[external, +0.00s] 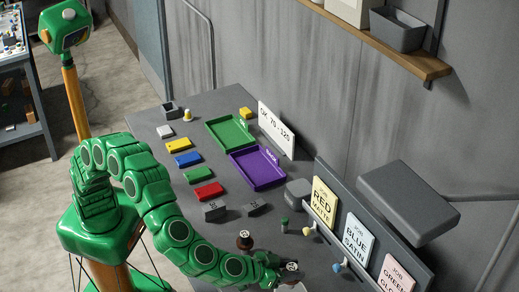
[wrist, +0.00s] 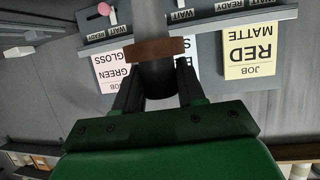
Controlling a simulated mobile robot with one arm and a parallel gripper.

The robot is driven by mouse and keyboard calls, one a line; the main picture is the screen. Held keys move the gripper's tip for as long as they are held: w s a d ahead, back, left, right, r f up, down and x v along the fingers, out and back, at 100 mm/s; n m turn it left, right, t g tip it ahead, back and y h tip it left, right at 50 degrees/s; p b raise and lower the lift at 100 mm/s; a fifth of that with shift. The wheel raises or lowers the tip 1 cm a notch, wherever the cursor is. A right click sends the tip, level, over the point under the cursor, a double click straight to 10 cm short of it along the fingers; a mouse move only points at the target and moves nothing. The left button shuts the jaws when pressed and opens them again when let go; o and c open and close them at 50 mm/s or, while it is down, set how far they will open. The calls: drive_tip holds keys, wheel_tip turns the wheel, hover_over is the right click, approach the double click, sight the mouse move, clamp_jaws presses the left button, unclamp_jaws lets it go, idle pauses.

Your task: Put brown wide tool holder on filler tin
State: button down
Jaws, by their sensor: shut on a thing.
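My gripper (external: 275,264) is at the lower middle of the external view, at the end of my green arm. In the wrist view its dark fingers (wrist: 158,92) are shut on the brown wide tool holder, whose brown band (wrist: 155,49) crosses a dark grey cylindrical body. In the external view a dark piece with a pale top (external: 291,267) shows at the fingertips. A pale grey round thing (external: 292,287), perhaps the filler tin, is partly cut off by the bottom edge just below it. I cannot tell whether they touch.
Another brown-flanged piece (external: 245,240) stands beside my arm. A small green-topped piece (external: 284,226) and a grey block (external: 298,192) are further back. Job cards (external: 325,200) line the right side. Green (external: 230,131) and purple (external: 257,168) trays lie farther off.

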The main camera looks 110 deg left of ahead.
drive_tip(key=shift+w+f, duration=0.45)
drive_tip(key=shift+f, duration=1.55)
drive_tip(key=shift+d, duration=0.1)
drive_tip(key=c, duration=0.7)
unclamp_jaws()
drive_tip(key=shift+f, duration=0.1)
drive_tip(key=shift+o, duration=0.2)
drive_tip(key=v, duration=1.2)
